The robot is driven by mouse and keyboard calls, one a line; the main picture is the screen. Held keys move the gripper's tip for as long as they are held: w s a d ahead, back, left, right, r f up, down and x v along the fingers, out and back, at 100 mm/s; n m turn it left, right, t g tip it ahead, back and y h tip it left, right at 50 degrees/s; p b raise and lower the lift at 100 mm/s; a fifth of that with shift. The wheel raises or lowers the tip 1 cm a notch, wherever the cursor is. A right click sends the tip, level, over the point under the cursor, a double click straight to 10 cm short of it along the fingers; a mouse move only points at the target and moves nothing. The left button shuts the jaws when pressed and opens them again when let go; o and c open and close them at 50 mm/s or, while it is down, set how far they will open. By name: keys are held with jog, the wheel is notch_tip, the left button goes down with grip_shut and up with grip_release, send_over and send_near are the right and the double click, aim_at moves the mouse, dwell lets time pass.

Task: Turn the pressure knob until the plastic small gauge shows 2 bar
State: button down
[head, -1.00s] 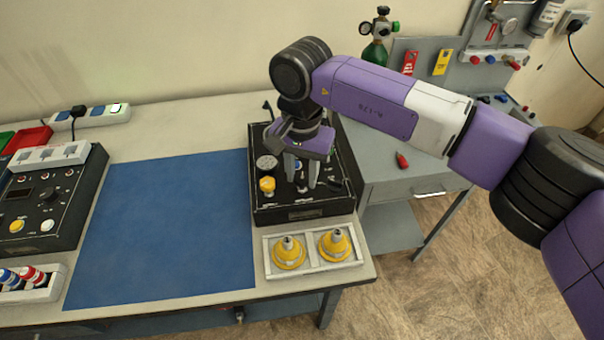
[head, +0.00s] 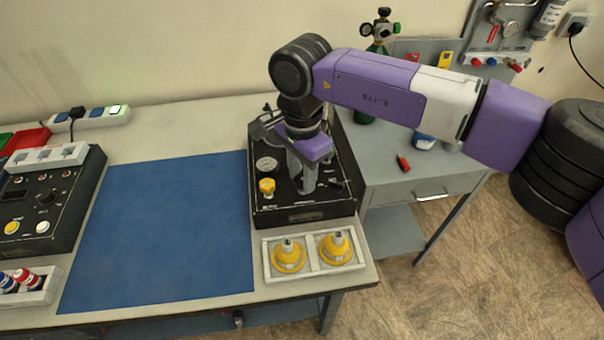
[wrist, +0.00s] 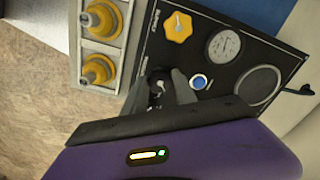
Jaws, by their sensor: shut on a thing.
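A black trainer box (head: 262,205) stands at the right end of the bench. A round white-faced gauge (head: 266,164) sits on its top; it also shows in the wrist view (wrist: 223,45), its needle too small to read. My gripper (head: 305,188) points down at the box top. In the wrist view, my gripper (wrist: 166,82) is shut on a small dark knob (wrist: 157,88), partly hidden by the fingers. Its label is not readable. A yellow knob (wrist: 178,27) stands apart from the fingers, beside the gauge.
A tray (head: 312,268) with two yellow fittings sits in front of the box. A blue mat (head: 160,230) lies clear to the left.

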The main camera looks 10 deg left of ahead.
aim_at(302, 178)
dwell(0.3)
jog(key=c, duration=1)
grip_release()
jog(key=shift+r+b, duration=0.55)
jog(key=shift+r, duration=3.4)
jog(key=shift+w, duration=0.1)
